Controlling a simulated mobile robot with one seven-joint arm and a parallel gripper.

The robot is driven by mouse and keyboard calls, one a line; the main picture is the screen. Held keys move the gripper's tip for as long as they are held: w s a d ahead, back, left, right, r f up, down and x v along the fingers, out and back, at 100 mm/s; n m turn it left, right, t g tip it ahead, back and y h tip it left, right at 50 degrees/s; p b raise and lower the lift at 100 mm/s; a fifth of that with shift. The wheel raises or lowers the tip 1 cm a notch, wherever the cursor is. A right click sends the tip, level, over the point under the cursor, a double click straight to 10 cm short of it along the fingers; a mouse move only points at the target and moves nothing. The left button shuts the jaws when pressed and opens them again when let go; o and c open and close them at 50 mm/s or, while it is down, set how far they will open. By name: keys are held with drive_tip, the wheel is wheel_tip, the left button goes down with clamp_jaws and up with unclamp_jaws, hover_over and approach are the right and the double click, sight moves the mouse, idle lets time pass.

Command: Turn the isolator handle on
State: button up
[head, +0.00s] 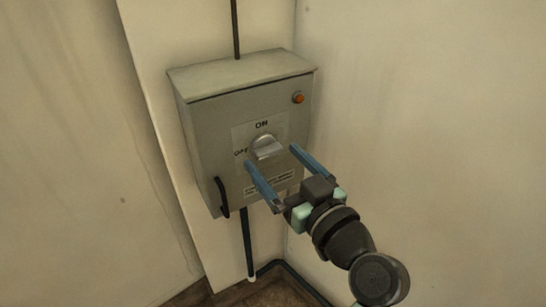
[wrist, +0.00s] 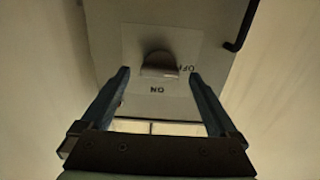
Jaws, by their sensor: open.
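The isolator handle (head: 267,147) is a pale grey knob on the front of a grey wall box (head: 205,150). Its label plate reads ON above the handle and OFF at its left. I cannot tell clearly which mark the handle points to. My gripper (head: 271,155) is open in front of the box, its two blue fingers spread either side of the handle. In the wrist view the picture is upside down; the handle (wrist: 158,65) sits between and just beyond the fingertips (wrist: 159,73), with no contact visible.
An orange lamp (head: 298,98) is at the box's upper right. A black door handle (head: 222,197) sticks out at its lower left. A conduit (head: 248,245) runs down from the box to the floor. Plain walls stand on both sides, with the right wall close to the box.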

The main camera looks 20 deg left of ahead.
drive_tip(key=shift+x, duration=0.95)
drive_tip(key=shift+c, duration=0.2)
drive_tip(key=c, duration=1.3)
drive_tip(key=shift+c, duration=0.2)
